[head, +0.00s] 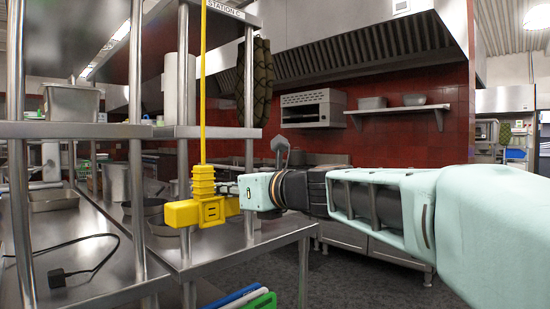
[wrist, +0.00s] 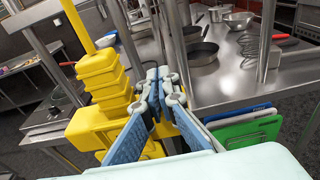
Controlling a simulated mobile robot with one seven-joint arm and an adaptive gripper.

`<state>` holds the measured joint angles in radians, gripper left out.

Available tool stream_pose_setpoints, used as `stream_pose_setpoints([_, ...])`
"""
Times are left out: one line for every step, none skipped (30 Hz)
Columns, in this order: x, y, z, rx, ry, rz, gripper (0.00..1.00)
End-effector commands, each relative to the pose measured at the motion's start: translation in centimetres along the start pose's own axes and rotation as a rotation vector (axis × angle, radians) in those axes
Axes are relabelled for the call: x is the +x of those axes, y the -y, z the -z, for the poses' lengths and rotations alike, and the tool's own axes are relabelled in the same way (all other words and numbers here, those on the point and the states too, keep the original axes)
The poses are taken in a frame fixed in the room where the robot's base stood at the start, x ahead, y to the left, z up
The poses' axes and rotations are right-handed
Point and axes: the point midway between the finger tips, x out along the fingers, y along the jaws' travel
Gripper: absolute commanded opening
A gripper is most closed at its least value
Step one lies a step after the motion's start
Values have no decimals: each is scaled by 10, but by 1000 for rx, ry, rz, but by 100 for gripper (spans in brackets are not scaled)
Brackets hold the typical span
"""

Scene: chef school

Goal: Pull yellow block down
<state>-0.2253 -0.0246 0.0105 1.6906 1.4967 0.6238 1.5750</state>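The yellow block (head: 200,211) hangs at the lower end of a thin yellow line, with a stepped, narrower top above a wider base. In the wrist view the yellow block (wrist: 95,125) fills the left and runs behind my fingers. My gripper (head: 228,189) is just right of the block's stepped part in the head view. In the wrist view my gripper (wrist: 159,88) has its blue-padded fingertips close together, with no block visible between the tips. Yellow shows behind and between the lower finger links. Whether the fingers touch the block cannot be told.
A steel table (head: 215,252) with posts and shelves stands below and left of the block. Pans (wrist: 201,52) and bowls stand on it. Green, white and blue boards (wrist: 248,132) stand at its edge. Open floor (head: 350,275) lies to the right.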

Motion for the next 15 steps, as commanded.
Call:
stream_pose_setpoints([0, 1, -6, 2, -4, 0, 0])
stream_pose_setpoints([-1, 1, -8, 2, -4, 0, 0])
stream_pose_setpoints([-1, 1, -12, 2, -4, 0, 0])
stream_pose_setpoints([-2, 1, -14, 2, -4, 0, 0])
stream_pose_setpoints([-2, 1, -17, 2, -4, 0, 0])
stream_pose_setpoints([-2, 1, -20, 2, -4, 0, 0])
stream_pose_setpoints([-2, 1, -22, 2, -4, 0, 0])
stream_pose_setpoints([-3, 1, -25, 2, -4, 0, 0])
stream_pose_setpoints([-3, 1, -28, 2, -4, 0, 0])
stream_pose_setpoints([-3, 1, -31, 2, -3, 0, 0])
stream_pose_setpoints([-4, 1, -33, 2, -3, 0, 0])
stream_pose_setpoints([-4, 1, -36, 2, -3, 0, 0])
stream_pose_setpoints([-4, 1, -39, 2, -3, 0, 0])
stream_pose_setpoints([-5, 1, -41, 2, -3, 0, 0])
stream_pose_setpoints([-5, 1, -43, 2, -3, 0, 0])
